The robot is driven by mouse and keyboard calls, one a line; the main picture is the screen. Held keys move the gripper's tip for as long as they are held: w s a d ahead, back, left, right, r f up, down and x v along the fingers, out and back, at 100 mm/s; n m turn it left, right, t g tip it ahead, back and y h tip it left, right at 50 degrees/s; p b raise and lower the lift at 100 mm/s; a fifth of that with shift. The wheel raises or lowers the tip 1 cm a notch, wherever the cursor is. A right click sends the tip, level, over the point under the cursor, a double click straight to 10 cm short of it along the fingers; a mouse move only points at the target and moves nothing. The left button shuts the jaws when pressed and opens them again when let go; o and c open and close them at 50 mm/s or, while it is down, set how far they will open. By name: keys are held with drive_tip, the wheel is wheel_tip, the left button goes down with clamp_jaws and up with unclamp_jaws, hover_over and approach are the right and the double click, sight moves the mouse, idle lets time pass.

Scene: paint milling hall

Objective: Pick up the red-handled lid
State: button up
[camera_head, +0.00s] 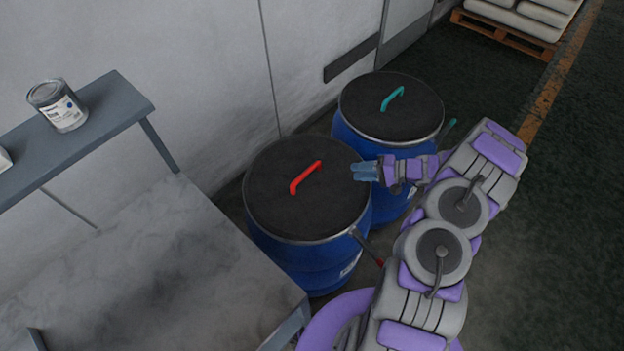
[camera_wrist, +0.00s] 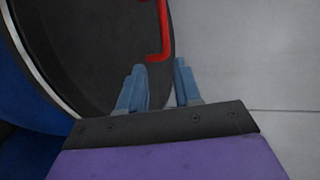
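The black lid (camera_head: 270,196) with a red bar handle (camera_head: 306,178) sits on the nearer blue drum (camera_head: 318,266). My gripper (camera_head: 358,171) is at the right side of this lid, apart from the handle. In the wrist view the red handle (camera_wrist: 162,38) stands beyond the fingertips, and the dark lid (camera_wrist: 100,50) fills the upper left. My gripper (camera_wrist: 159,68) shows two blue fingers with a gap between them and nothing in it. The handle's upper part is cut off by the wrist view's top edge.
A second blue drum (camera_head: 376,150) with a green-handled lid (camera_head: 420,100) stands just behind. A grey table (camera_head: 160,270) is at the lower left, with a shelf (camera_head: 95,125) bearing a paint can (camera_head: 60,106). The wall is close behind the drums. Open floor (camera_head: 560,230) lies to the right.

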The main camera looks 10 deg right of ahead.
drive_tip(key=b, duration=0.1)
approach(310, 172)
drive_tip(key=a, duration=0.1)
drive_tip(key=a+f, duration=0.1)
drive_tip(key=a, duration=0.1)
drive_tip(key=w+a, duration=0.1)
drive_tip(key=a, duration=0.1)
drive_tip(key=shift+f, duration=0.2)
drive_tip(key=shift+w+d+f+b, duration=0.1)
drive_tip(key=shift+w+f+b, duration=0.15)
drive_tip(key=shift+b, duration=0.1)
drive_tip(key=shift+w+d+f, duration=0.15)
drive_tip(key=shift+w+d, duration=0.1)
drive_tip(key=shift+d, duration=0.3)
drive_tip(key=shift+a, duration=0.1)
drive_tip(key=x, duration=0.2)
drive_tip(key=b+x, duration=0.1)
drive_tip(key=x, duration=0.2)
drive_tip(key=s+r+x, duration=0.1)
drive_tip(key=x, duration=0.1)
drive_tip(key=shift+w+a+f, duration=0.1)
drive_tip(key=shift+w+a, duration=0.05)
drive_tip(key=shift+a, duration=0.55)
drive_tip(key=shift+d, duration=1.4)
drive_tip(key=shift+c, duration=0.7)
drive_tip(key=shift+a, duration=0.1)
drive_tip(key=shift+c, duration=0.8)
drive_tip(key=shift+a, duration=0.9)
clamp_jaws()
drive_tip(key=shift+d+f, duration=0.1)
